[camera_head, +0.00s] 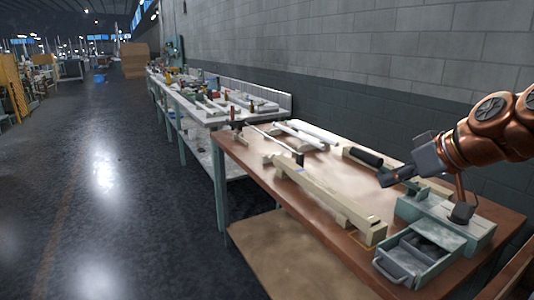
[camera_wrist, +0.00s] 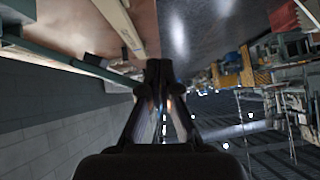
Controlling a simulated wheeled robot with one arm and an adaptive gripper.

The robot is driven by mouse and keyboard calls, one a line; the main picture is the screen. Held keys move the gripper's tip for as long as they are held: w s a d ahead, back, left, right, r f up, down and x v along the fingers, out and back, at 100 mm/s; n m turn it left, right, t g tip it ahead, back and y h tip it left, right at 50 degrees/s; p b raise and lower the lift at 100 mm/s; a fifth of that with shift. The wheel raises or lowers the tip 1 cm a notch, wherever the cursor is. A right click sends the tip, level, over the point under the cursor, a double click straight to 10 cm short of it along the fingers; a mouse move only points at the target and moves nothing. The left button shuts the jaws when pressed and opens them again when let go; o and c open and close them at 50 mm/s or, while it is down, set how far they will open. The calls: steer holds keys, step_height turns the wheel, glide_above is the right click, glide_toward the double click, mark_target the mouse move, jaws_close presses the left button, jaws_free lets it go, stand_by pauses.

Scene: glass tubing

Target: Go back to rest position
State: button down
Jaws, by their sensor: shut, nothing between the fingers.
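My gripper (camera_head: 392,178) is at the right of the head view, above the right part of the wooden worktable (camera_head: 265,165). It is dark grey, on my copper-coloured arm, and points left. In the wrist view the two fingers of my gripper (camera_wrist: 158,70) come together at their tips, and nothing shows between them. The wrist view looks past the table toward the hall floor.
A long pale wooden beam fixture (camera_head: 325,198) lies along the table's front. A black cylinder (camera_head: 363,156) and white tubes (camera_head: 300,133) lie behind. A grey-green box with an open drawer (camera_head: 420,255) stands at the near right. A brick wall (camera_head: 350,100) runs behind; the left floor is clear.

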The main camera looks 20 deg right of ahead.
steer(key=s+a+f+g, duration=0.4)
steer(key=a+f+g, duration=0.2)
steer(key=a+f, duration=0.85)
steer(key=s+a+f+m+g+h, duration=0.1)
steer(key=s+a+f+g+h, duration=0.15)
steer(key=s+f, duration=0.5)
steer(key=s+a+f+m+g+h, duration=0.1)
steer(key=s+a+f+g, duration=0.3)
steer(key=s, duration=0.7)
step_height(320, 180, up, 17)
steer(key=w+d+t+p, duration=0.1)
steer(key=t+p, duration=0.1)
steer(key=p, duration=1.4)
steer(key=shift+p, duration=0.35)
steer(key=shift+d+f, duration=0.1)
